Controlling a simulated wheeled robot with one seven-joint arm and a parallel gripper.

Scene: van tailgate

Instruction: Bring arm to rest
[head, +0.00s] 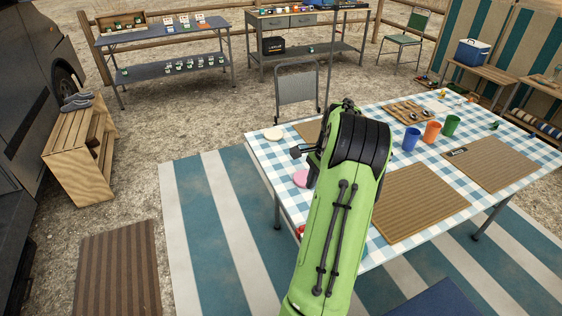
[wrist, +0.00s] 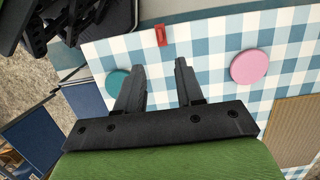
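My gripper (wrist: 159,68) is open, with a clear gap between its two black fingers and nothing held in it. It is over the edge of a table with a blue-and-white checked cloth (wrist: 205,50). My green arm reaches up across the near left part of this table (head: 398,168) in the head view and hides part of it. A pink disc (wrist: 250,68) lies on the cloth to the right of the fingers. A teal disc (wrist: 116,80) is partly hidden behind the left finger.
A red clip (wrist: 161,35) sits at the cloth's edge. Blue (head: 411,139), orange (head: 432,132) and green (head: 451,125) cups stand on the table beside woven mats (head: 420,203). A folding chair (head: 297,90) stands behind it. A wooden step shelf (head: 72,160) is at left; the striped rug between is clear.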

